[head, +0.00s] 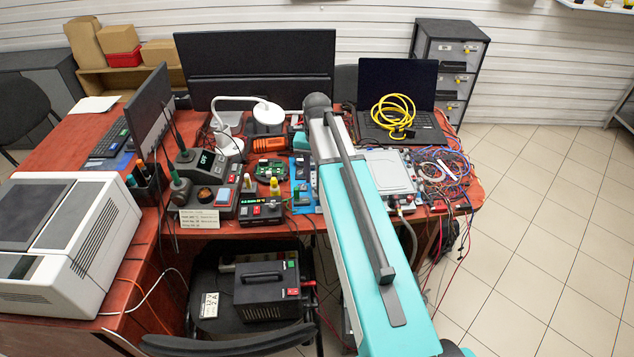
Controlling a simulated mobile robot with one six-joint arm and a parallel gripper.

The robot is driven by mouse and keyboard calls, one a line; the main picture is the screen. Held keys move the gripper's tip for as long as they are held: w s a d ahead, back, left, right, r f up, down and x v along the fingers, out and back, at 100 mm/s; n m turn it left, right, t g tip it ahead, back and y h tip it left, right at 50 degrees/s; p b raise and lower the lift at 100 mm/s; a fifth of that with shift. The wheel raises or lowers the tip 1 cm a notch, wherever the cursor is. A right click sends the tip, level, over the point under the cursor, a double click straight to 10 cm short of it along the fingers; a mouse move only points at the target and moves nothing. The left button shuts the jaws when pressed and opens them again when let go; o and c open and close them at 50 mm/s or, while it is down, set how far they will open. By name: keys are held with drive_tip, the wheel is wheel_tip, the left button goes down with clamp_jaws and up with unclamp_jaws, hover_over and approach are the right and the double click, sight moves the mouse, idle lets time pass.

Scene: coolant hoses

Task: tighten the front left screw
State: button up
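I cannot make out the front left screw or any screw head; the parts on the table are too small to tell. A flat light-grey metal box (388,172) lies on the red table right of the large teal and white link, which looks like my arm. The link covers the middle of the table and hides part of the box's left side. An orange-handled tool or case (269,145) lies behind the board. My gripper does not show.
A soldering station (207,185), a lamp (265,118) and monitors (255,70) crowd the table's left and back. A laptop (400,100) with a yellow cable coil stands behind. Loose wires (440,170) hang at the right edge. A chair (250,343) blocks the front; tiled floor is free at right.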

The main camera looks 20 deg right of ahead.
wheel_tip(320, 180, up, 10)
drive_tip(key=b, duration=0.1)
drive_tip(key=shift+b, duration=0.35)
idle(0.8)
